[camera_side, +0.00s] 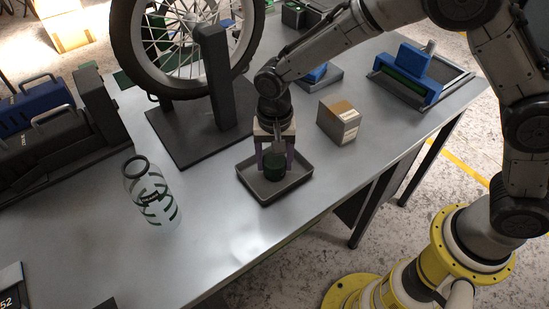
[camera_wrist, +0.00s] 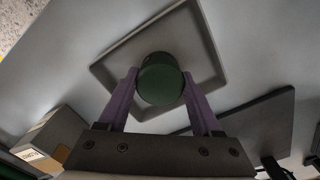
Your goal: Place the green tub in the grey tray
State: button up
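The green tub (camera_side: 274,165) is a small dark green cylinder between the fingers of my gripper (camera_side: 274,163), over the grey tray. The grey tray (camera_side: 296,184) is a shallow square tray on the metal table. In the wrist view the tub (camera_wrist: 160,82) is seen from above, with a purple finger of my gripper (camera_wrist: 159,88) against each side. The tray (camera_wrist: 204,48) surrounds it in that view. My gripper is shut on the tub. I cannot tell whether the tub's underside touches the tray floor.
A box (camera_side: 339,121) stands right of the tray. A clear bottle (camera_side: 152,193) stands to the left. A wheel (camera_side: 120,45) on a black stand (camera_side: 190,140) is behind. A blue-and-green clamp-like device (camera_side: 408,78) sits at the far right. The table's front left is mostly clear.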

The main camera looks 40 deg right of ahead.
aim_at(274, 159)
jog(key=o, duration=0.5)
jog(key=shift+c, duration=0.2)
notch_tip(274, 159, up, 11)
jog(key=s+d+r+n+t, duration=0.1)
jog(key=s+d+r, duration=0.2)
jog(key=d+r, duration=0.35)
jog(key=s+d+r+n+t, duration=0.1)
jog(key=s+d+n+t, duration=0.1)
jog(key=s+d, duration=0.5)
jog(key=s+d+r+n+t, duration=0.1)
jog(key=s+d+n, duration=0.3)
jog(key=s, duration=0.9)
jog(key=shift+d+r+t, duration=0.15)
jog(key=shift+d+t, duration=0.65)
jog(key=shift+d, duration=0.95)
